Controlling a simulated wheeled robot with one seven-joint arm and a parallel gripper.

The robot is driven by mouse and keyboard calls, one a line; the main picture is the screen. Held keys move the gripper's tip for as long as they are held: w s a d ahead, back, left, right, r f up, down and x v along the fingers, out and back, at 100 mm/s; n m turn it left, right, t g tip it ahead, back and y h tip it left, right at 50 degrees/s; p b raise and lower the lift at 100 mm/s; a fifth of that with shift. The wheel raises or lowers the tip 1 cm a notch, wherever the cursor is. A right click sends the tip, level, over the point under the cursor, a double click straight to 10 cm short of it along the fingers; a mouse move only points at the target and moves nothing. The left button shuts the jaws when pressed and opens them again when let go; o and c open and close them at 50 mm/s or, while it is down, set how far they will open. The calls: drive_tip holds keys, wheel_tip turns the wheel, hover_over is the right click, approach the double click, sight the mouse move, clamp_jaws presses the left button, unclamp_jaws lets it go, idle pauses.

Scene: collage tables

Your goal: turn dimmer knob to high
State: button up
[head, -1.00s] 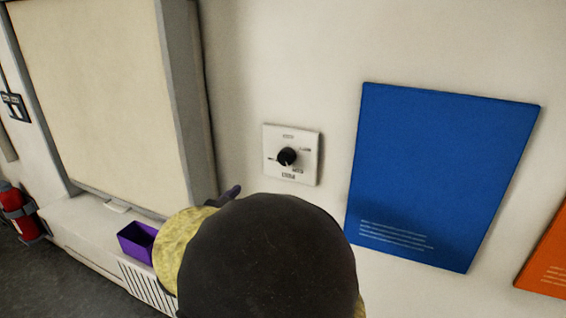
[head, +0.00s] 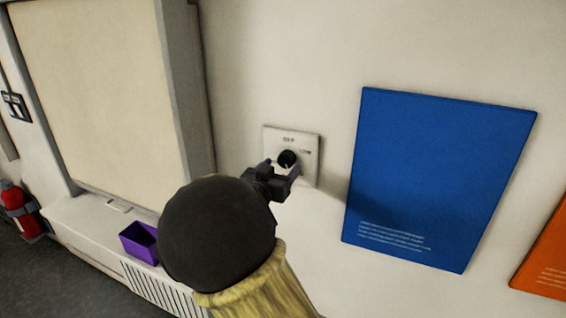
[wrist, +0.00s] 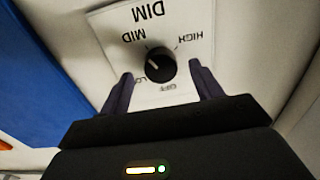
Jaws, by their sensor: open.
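The dimmer knob (head: 288,158) is black and round, on a white wall plate (head: 308,145). In the wrist view the knob (wrist: 161,64) shows among upside-down labels DIM, MID, HIGH, LOW and OFF. My gripper (head: 281,170) is at the lower part of the plate in the head view. In the wrist view my open gripper (wrist: 160,71) has one finger on each side of the knob, with gaps showing. How far the fingertips are from the plate is unclear.
A blue panel (head: 440,170) hangs right of the plate, with an orange one (head: 545,255) beyond. A pale framed board (head: 95,100) is at left. A purple box (head: 140,240) sits on a ledge below, and a red extinguisher (head: 15,200) stands far left.

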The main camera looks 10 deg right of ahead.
drive_tip(key=shift+x, duration=1.15)
drive_tip(key=shift+c, duration=0.3)
drive_tip(key=c, duration=0.9)
drive_tip(key=shift+c, duration=0.2)
